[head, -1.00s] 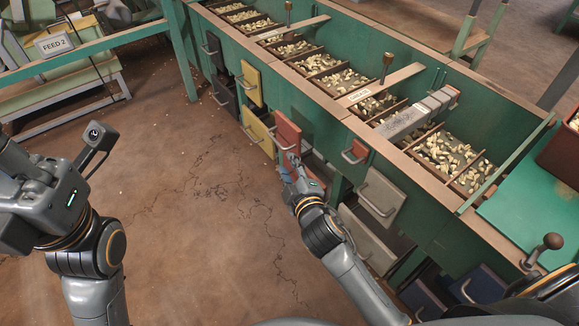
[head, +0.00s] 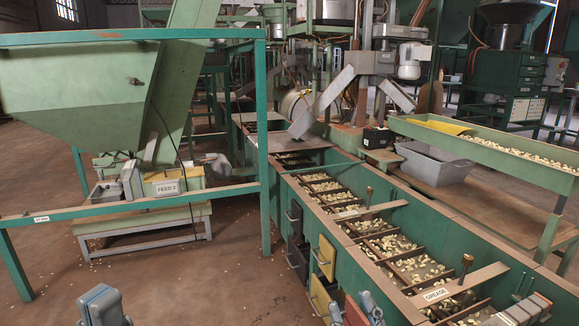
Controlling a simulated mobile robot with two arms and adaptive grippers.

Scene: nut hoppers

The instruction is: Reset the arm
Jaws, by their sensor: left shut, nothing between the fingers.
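My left gripper (head: 103,304) shows at the bottom left edge of the head view, over bare floor. Its fingers look shut with nothing held. My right gripper (head: 372,306) shows at the bottom edge, right of the red drawer front (head: 354,314). Only its tip end is in view, so its finger gap and any contact with the drawer cannot be made out. The green hopper line (head: 340,248) runs from the lower right toward the back, with nuts in its compartments. Both arms are mostly below the picture.
Yellow drawer fronts (head: 325,258) stick out along the hopper's left side. A green frame (head: 265,150) and the feed hopper (head: 75,90) stand at left. A grey bin (head: 435,165) stands at right. Brown floor (head: 190,285) is free between the frame and drawers.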

